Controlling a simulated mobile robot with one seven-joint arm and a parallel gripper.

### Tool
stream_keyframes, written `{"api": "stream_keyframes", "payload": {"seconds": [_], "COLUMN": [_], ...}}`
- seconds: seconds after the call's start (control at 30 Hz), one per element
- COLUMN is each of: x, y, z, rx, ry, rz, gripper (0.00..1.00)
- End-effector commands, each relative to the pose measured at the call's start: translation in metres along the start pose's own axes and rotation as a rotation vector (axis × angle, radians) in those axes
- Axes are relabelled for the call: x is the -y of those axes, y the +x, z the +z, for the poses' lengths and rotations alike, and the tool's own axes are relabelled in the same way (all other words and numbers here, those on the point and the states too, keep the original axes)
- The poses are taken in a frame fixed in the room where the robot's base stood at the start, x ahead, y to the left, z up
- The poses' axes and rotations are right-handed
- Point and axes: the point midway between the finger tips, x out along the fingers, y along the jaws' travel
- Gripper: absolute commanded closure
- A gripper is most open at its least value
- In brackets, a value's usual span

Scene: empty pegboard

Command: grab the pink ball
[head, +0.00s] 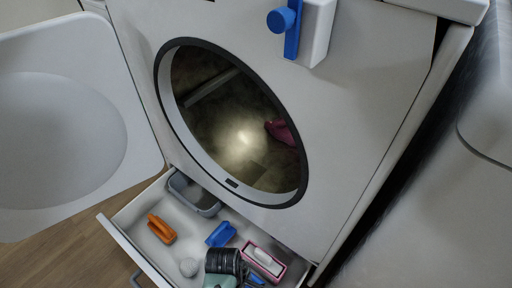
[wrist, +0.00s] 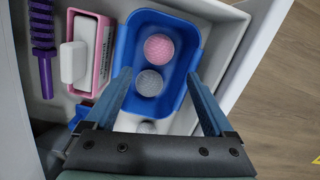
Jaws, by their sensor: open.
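The pink ball (wrist: 158,47) lies in a blue bin (wrist: 187,100) in the wrist view, toward the bin's far end. A grey ball (wrist: 149,82) lies in the same bin, on the near side of the pink ball. My gripper (wrist: 158,78) is open, with its two blue-grey fingers spread left and right over the bin. The grey ball shows between the fingers. The pink ball appears just beyond the fingertips, and nothing is held. In the head view my arm covers part of the drawer, and I cannot make out the pink ball there.
A purple brush (wrist: 42,50) lies left of the box.

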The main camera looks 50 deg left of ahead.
Motion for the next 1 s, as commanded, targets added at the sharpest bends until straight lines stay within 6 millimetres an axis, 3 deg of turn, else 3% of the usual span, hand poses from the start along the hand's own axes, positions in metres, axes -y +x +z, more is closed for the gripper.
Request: {"api": "stream_keyframes", "payload": {"seconds": [0.4, 0.67, 1.0], "x": [-0.001, -0.001, -0.004], "y": [0.068, 0.078, 0.117], "z": [-0.001, 0.0, 0.002], "rx": [0.0, -0.001, -0.001], "ry": [0.0, 0.001, 0.0], "rz": [0.001, 0.001, 0.0], "gripper": [0.12, 0.12, 0.12]}}
